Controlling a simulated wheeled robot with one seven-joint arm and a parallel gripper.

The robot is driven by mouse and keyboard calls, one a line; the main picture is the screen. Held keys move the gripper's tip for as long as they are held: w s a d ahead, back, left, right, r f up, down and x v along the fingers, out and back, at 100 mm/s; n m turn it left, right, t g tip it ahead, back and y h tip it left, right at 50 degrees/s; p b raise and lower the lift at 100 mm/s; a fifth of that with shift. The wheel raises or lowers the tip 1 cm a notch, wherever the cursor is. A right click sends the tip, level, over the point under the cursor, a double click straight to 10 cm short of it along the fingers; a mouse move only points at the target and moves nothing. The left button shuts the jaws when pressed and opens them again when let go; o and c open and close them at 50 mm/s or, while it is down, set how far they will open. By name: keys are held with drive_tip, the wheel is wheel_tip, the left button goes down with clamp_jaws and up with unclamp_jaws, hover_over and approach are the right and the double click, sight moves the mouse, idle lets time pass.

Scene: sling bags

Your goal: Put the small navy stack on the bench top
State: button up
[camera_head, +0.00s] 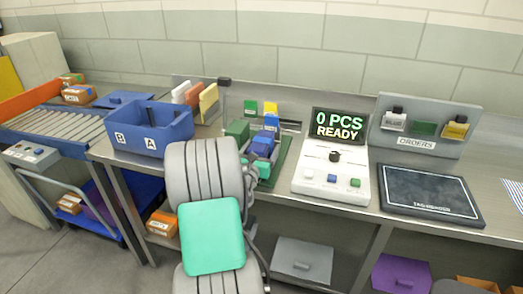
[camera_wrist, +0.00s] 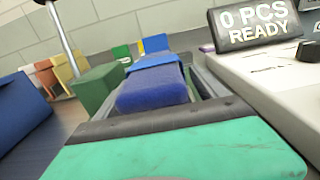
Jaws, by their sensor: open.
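My gripper is open; a grey finger shows right of the stack, and the other finger is hard to make out. I cannot tell whether they touch it. My arm hides part of the area in the head view. The bench top (camera_head: 487,182) is grey.
A green block (camera_head: 237,131) stands close left of the navy stack. A blue bin (camera_head: 150,128) marked A and B is farther left. The console (camera_head: 331,183), reading "0 PCS READY", is close on the right. A dark pad (camera_head: 430,195) lies beyond it.

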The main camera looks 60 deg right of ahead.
drive_tip(key=shift+c, duration=0.3)
drive_tip(key=shift+a, duration=0.1)
drive_tip(key=c, duration=1.7)
clamp_jaws()
